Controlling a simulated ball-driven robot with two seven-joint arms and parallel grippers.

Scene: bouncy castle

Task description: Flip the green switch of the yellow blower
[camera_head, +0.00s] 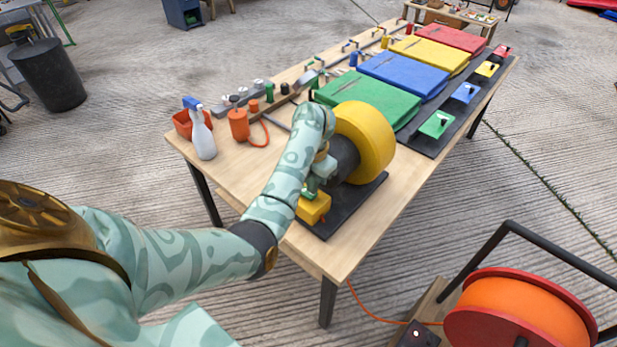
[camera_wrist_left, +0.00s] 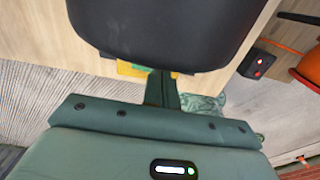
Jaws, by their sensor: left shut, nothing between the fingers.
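The yellow blower (camera_head: 372,138) stands on a black base plate (camera_head: 345,212) at the near end of the wooden table. Its dark motor (camera_head: 345,158) faces my arm. A small yellow box (camera_head: 314,210) sits at the front of the base. My left gripper (camera_head: 313,190) points down just above this box and is shut and empty. In the left wrist view, its dark green fingers (camera_wrist_left: 162,88) stand in front of a strip of yellow (camera_wrist_left: 130,69). The green switch cannot be made out behind my gripper; contact cannot be told. My right gripper is not in view.
Green (camera_head: 380,105), blue (camera_head: 405,75), yellow (camera_head: 430,53) and red (camera_head: 452,38) folded pieces lie along the table (camera_head: 225,170). A spray bottle (camera_head: 201,138) stands at the left edge. An orange cable reel (camera_head: 520,310) is on the floor at right.

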